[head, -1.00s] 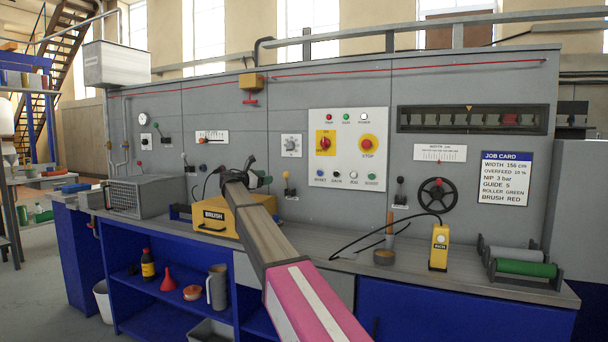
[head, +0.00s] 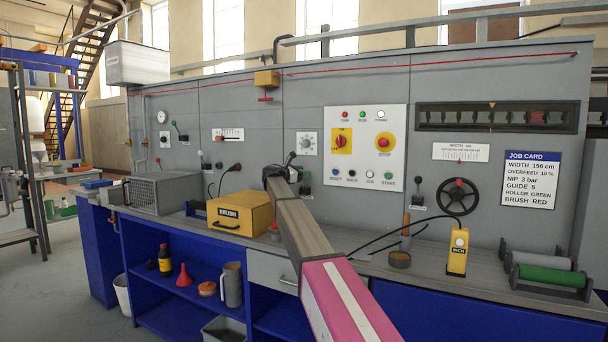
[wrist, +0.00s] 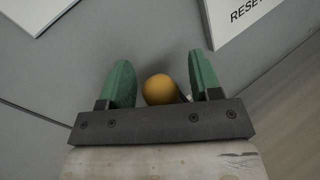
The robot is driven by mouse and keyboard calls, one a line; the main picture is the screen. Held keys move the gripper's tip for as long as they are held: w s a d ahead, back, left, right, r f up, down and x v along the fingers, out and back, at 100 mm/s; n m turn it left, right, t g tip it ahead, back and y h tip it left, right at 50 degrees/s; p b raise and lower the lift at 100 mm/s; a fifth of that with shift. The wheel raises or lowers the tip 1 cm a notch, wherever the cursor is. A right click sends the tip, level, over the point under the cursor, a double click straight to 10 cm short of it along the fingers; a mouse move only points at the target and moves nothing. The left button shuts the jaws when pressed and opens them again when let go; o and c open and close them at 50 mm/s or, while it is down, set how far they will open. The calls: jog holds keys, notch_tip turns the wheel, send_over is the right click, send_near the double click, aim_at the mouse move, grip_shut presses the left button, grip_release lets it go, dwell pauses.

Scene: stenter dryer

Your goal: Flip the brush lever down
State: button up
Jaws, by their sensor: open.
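A lever with a round orange-yellow knob (wrist: 158,89) shows in the wrist view, on the grey panel. Its knob sits between the two green fingers of my gripper (wrist: 161,85), with a gap visible on the left side. The fingers are open. In the head view my gripper (head: 284,171) is in front of the panel, left of the red-and-yellow switch board, and hides the knob. The lever's label cannot be read. A yellow box marked BRUSH (head: 229,213) stands on the bench, below and left of my gripper.
A white plate with partly visible lettering (wrist: 240,17) is close to the right finger in the wrist view. A switch board (head: 365,150) and a handwheel (head: 458,197) are to the right. Other small levers (head: 180,130) are on the panel to the left. A wire cage box (head: 165,193) stands on the bench.

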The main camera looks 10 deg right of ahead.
jog(key=shift+w+d, duration=0.15)
jog(key=shift+d, duration=0.15)
grip_shut()
jog(key=shift+s+a+f, duration=0.1)
jog(key=shift+s+a, duration=0.1)
jog(key=shift+s, duration=0.15)
jog(key=s+a+f, duration=0.4)
jog(key=s+f, duration=0.2)
jog(key=f, duration=0.1)
dwell(1.2)
